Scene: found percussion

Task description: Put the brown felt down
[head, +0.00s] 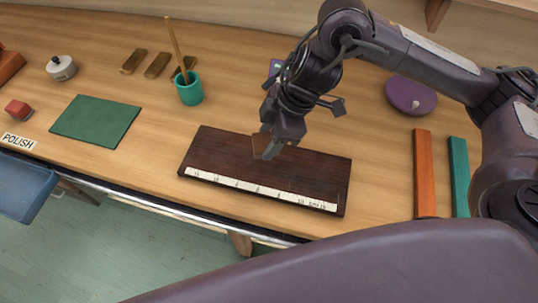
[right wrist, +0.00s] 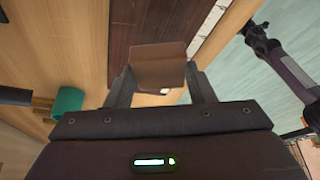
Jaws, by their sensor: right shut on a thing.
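The brown felt (right wrist: 158,67) is a small brown piece held between the two fingers of my right gripper (right wrist: 160,88). In the head view the felt (head: 261,145) shows small at the fingertips of my right gripper (head: 268,150). It is over the upper middle part of a dark brown wooden board (head: 215,160) with a white marked strip along its front. Whether the felt touches the board I cannot tell. My left gripper is not in view.
A green mat (head: 96,121) and a teal cup (head: 190,93) with a stick stand to the left. Several brown blocks (head: 157,65) lie behind. A purple lid (head: 411,95), an orange bar (head: 424,172) and a teal bar (head: 459,175) are at the right. A blue tray (head: 25,188) hangs at the front left.

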